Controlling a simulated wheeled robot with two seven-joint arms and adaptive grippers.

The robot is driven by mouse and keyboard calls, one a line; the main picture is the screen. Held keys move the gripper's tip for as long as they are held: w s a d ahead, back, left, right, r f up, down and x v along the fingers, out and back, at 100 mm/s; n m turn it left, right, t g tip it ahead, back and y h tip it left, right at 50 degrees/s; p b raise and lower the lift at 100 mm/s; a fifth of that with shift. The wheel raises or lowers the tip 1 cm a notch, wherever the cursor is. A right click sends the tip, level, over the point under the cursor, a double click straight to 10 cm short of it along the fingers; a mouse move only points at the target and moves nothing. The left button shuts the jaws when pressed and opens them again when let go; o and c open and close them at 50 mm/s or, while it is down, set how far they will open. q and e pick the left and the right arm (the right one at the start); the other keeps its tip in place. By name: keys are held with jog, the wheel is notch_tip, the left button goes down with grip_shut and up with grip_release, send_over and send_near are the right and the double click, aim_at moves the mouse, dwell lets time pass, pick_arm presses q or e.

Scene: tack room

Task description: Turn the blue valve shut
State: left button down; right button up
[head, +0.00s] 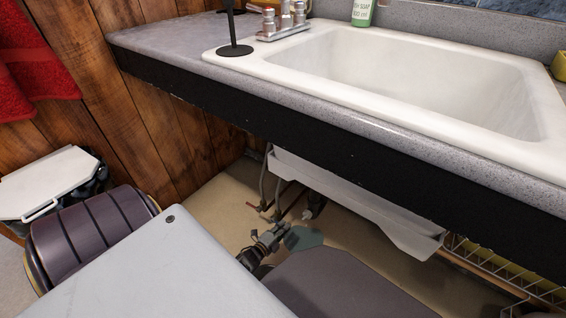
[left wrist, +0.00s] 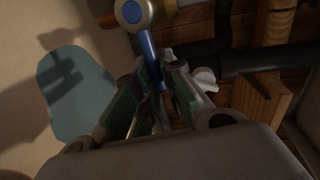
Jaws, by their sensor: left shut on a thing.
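The blue valve shows at the top of the left wrist view, with a round metal body (left wrist: 132,12) and a blue lever handle (left wrist: 149,50) running down from it. My left gripper (left wrist: 160,75) is shut on the blue handle, which passes between its green-padded fingers. In the head view my left gripper (head: 281,230) is low under the sink counter, beside the thin pipes. The valve is too small or hidden to make out there. My right gripper is not in view.
The white sink (head: 400,80) and its dark-fronted counter (head: 330,150) overhang the gripper. A white tray-like part (head: 360,200) hangs beneath, with a wire rack (head: 510,275) at right. A blue-grey patch (head: 303,238) lies on the floor. A wooden block (left wrist: 262,100) and dark pipe (left wrist: 265,60) are near the fingers.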

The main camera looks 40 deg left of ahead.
pick_arm(q)
jog(key=c, duration=1.5)
grip_release()
jog(key=s+r, duration=0.2)
jog(key=s, duration=0.9)
jog(key=shift+s+d, duration=0.25)
jog(key=shift+s, duration=0.1)
jog(key=shift+r, duration=0.15)
